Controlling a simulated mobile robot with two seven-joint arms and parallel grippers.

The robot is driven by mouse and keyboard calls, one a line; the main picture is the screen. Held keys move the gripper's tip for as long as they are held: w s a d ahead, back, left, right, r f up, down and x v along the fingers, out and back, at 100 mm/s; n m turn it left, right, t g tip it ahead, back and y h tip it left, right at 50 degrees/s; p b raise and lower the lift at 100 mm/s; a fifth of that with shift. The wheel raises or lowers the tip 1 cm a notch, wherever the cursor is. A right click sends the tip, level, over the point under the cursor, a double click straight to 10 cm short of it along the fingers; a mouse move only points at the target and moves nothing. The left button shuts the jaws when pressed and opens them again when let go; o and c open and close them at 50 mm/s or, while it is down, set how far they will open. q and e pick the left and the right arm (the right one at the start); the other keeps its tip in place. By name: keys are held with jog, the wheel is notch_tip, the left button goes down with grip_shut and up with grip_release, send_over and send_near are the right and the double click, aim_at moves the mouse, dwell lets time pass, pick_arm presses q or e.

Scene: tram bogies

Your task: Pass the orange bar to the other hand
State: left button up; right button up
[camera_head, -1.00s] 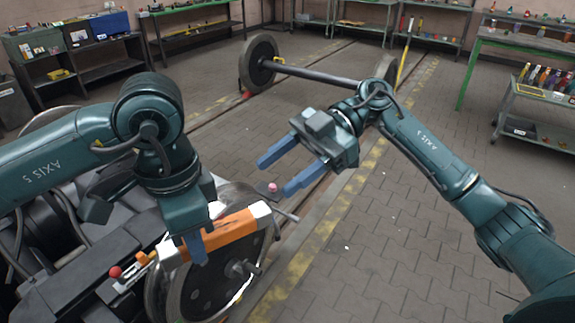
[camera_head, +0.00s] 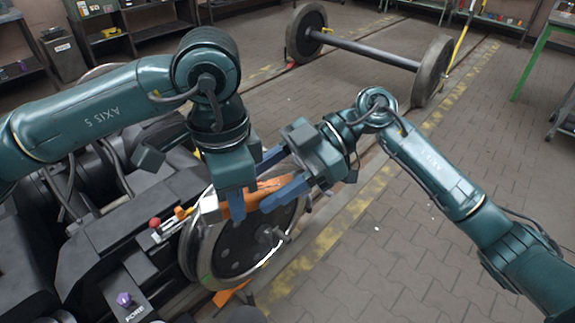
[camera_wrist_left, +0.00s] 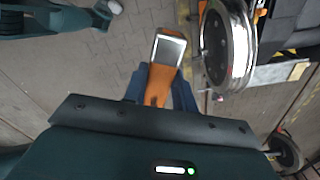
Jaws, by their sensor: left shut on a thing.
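My left gripper (camera_head: 237,205) is shut on the orange bar (camera_head: 270,185) in front of the upright wheel (camera_head: 235,240). In the left wrist view the bar (camera_wrist_left: 160,85) shows its pale end pointing away between the blue fingers (camera_wrist_left: 160,95). My right gripper (camera_head: 263,186) is open in the head view, its two blue fingers apart and pointing left. The bar shows in the gap between them, partly hidden by the fingers. I cannot tell whether they touch it.
A black bogie frame (camera_head: 120,225) fills the lower left, with a red knob (camera_head: 155,222) and a purple knob (camera_head: 124,299). A loose wheelset (camera_head: 370,52) stands at the back. Paved floor (camera_head: 390,260) at lower right is free.

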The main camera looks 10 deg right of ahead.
jog(key=shift+a, duration=0.15)
pick_arm(q)
jog(key=shift+d, duration=0.1)
pick_arm(e)
jog(key=c, duration=1.1)
pick_arm(q)
jog(key=o, duration=1.1)
pick_arm(e)
jog(key=shift+c, duration=0.2)
pick_arm(q)
jog(key=shift+o, duration=0.2)
